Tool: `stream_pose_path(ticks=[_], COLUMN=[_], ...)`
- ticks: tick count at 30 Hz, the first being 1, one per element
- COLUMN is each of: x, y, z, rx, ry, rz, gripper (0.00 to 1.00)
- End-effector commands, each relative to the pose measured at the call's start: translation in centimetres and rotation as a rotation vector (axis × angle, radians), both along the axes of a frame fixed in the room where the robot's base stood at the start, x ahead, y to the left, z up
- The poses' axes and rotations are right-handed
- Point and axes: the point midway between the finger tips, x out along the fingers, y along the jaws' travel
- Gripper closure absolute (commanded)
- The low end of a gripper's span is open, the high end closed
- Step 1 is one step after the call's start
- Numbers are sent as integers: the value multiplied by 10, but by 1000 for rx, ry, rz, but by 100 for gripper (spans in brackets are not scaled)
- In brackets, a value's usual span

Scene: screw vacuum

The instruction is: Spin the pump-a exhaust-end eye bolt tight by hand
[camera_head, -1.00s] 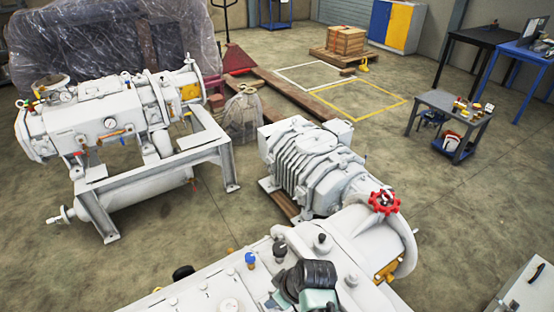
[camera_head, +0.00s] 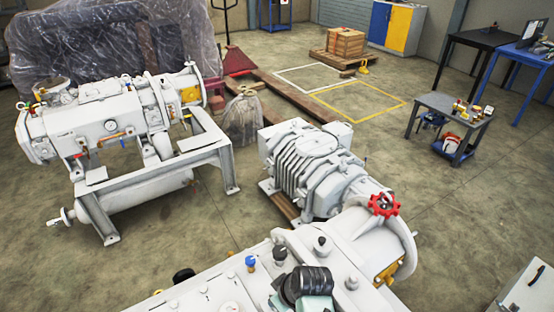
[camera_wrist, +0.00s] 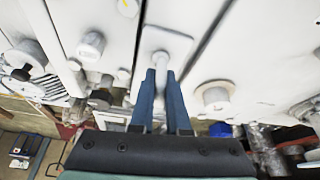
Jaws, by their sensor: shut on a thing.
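The white pump (camera_head: 215,285) in the foreground lies under my arm. In the wrist view, the two blue fingers of my gripper (camera_wrist: 159,72) are close together over its pale casing (camera_wrist: 122,50). They are shut on a small pale rounded part, seemingly the eye bolt (camera_wrist: 160,57), at a raised rectangular pad. Its ring shape and thread are not clear, and I cannot tell how far it is seated. In the head view, only my black and pale green wrist shows near the bottom edge; the fingertips are hidden.
Round fittings (camera_wrist: 92,44) and (camera_wrist: 214,97) stand on either side of the fingers. A red handwheel (camera_head: 384,204) and dark-capped fittings (camera_head: 280,252) rise from the foreground pump. Another white pump (camera_head: 95,120) stands on a frame at left.

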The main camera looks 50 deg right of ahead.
Motion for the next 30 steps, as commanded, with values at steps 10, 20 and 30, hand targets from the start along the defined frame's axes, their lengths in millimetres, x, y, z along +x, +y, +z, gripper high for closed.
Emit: stream_pose_path(ticks=[10,20,30], x=[1,1,2], y=[2,2,1], z=[3,2,1], rx=[-1,-2,-3], ry=[0,-1,-2], rz=[-284,-596,-919], gripper=[100,100,100])
